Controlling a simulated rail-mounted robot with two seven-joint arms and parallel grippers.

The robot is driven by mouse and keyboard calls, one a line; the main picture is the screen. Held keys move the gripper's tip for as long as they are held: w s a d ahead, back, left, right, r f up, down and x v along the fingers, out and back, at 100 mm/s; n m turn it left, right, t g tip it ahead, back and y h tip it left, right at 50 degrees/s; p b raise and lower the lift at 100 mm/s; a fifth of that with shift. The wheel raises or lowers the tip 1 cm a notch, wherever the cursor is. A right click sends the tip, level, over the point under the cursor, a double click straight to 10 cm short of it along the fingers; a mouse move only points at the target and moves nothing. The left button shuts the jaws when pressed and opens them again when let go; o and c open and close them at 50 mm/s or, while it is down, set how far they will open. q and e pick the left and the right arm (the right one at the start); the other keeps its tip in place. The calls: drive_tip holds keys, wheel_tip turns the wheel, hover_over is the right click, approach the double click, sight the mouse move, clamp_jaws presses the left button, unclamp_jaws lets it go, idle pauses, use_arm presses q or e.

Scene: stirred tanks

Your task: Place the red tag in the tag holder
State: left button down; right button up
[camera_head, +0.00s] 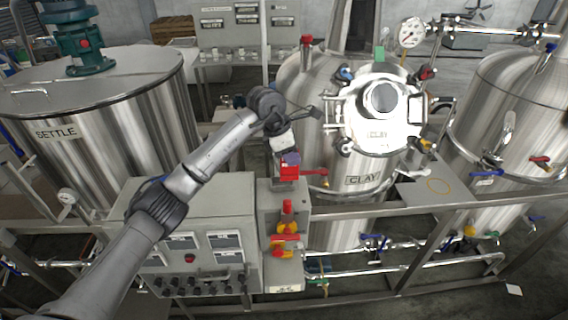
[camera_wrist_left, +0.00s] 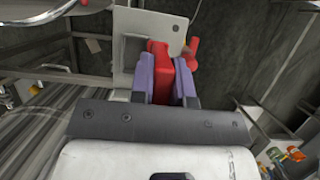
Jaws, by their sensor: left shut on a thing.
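My left gripper (camera_head: 290,158) is at the centre of the head view, in front of the CLAY tank. In the left wrist view its purple fingers (camera_wrist_left: 163,80) are shut on a red piece, which I take to be the red tag (camera_wrist_left: 160,65). The tag (camera_head: 288,173) also shows just below the fingers in the head view, above a grey box. A light grey plate with a hole (camera_wrist_left: 134,28) stands just beyond the tag in the wrist view; I cannot tell whether they touch. I cannot tell for certain which part is the tag holder. My right gripper is not in view.
The grey box (camera_head: 266,215) below the gripper carries red and yellow parts (camera_head: 286,240). A control panel (camera_head: 205,215) stands left of it. The CLAY tank (camera_head: 310,115) is close behind, the SETTLE tank (camera_head: 130,110) at left. Rails and pipes cross in front.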

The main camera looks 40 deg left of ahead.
sight(285, 166)
use_arm(q)
drive_tip(key=a+f, duration=0.1)
drive_tip(key=f, duration=0.1)
drive_tip(key=a+f+p, duration=0.1)
drive_tip(key=f, duration=0.1)
drive_tip(key=w+a+f+p, duration=0.1)
drive_tip(key=f, duration=0.1)
drive_tip(key=shift+w+a, duration=0.1)
drive_tip(key=shift+a, duration=0.2)
drive_tip(key=shift+f, duration=0.2)
drive_tip(key=shift+f, duration=0.2)
drive_tip(key=c, duration=1.1)
unclamp_jaws()
